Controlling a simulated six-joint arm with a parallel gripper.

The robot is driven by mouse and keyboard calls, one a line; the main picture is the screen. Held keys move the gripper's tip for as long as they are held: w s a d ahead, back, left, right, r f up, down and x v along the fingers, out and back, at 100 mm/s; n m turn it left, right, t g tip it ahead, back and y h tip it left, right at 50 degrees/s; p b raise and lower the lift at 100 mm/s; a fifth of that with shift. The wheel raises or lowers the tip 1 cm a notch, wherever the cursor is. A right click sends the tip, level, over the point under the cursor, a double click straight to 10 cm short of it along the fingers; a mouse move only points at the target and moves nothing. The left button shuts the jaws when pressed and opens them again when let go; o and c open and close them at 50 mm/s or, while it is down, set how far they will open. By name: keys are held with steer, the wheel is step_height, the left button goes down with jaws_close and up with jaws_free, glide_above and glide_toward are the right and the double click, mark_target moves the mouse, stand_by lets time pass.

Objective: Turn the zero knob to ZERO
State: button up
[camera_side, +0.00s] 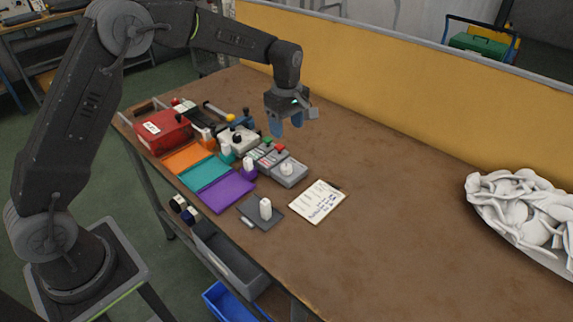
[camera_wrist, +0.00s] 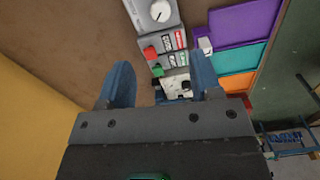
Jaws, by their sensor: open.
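A white round knob (camera_wrist: 160,11) sits on a grey box (camera_wrist: 146,22) at the top of the wrist view. A dark pointer line shows on its face, but any scale marks are too small to read. In the side view the knob (camera_side: 287,167) stands on its grey box (camera_side: 289,178) near the middle of the bench. My gripper (camera_side: 286,122) hangs in the air behind these boxes, fingers down, apart from the knob. Its blue fingers (camera_wrist: 160,62) are spread with nothing between them.
Grey boxes with red (camera_wrist: 150,53) and green buttons adjoin the knob's box. Purple (camera_side: 227,191), teal and orange mats lie to the left. A written card (camera_side: 318,201) and a dark plate (camera_side: 260,212) with a white piece are in front. The right bench is clear up to a white pile (camera_side: 520,205).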

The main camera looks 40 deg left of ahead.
mark_target(286, 166)
step_height(286, 166, down, 13)
steer(key=shift+f, duration=0.2)
stand_by(0.4)
steer(key=c, duration=0.9)
